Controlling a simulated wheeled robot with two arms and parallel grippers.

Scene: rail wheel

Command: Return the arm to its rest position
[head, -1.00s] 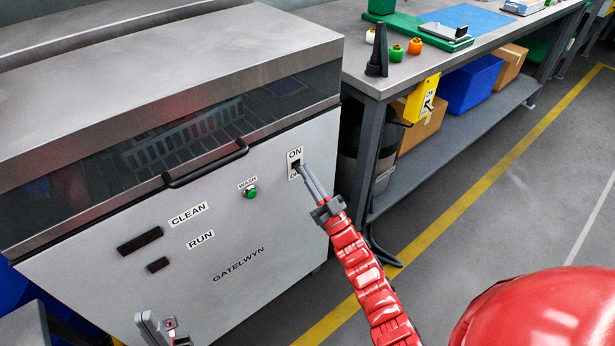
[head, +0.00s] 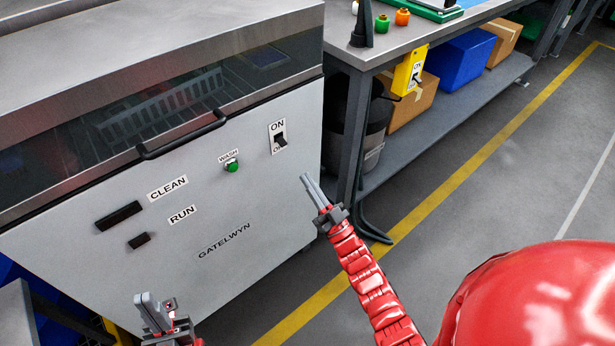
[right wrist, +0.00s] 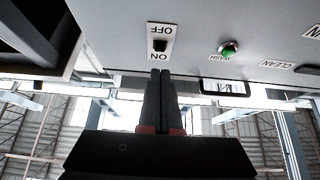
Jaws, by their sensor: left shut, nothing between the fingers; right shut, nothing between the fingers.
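My right arm (head: 368,285) is red and reaches up from the bottom of the head view. Its gripper (head: 311,182) is shut and empty, in front of the washer's front panel, below and right of the ON/OFF switch (head: 280,141). The right wrist view shows the shut fingers (right wrist: 160,78) with the switch (right wrist: 160,44) beyond their tips, apart from them. My left gripper (head: 145,302) is low at the left in the head view, shut and empty, in front of the washer.
The grey washer (head: 215,205) fills the left, with a handle, a green WASH button (head: 232,165) and CLEAN and RUN labels. A workbench (head: 400,45) stands right of it, with a yellow switch box (head: 409,70) on its front. Open floor (head: 490,180) lies to the right.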

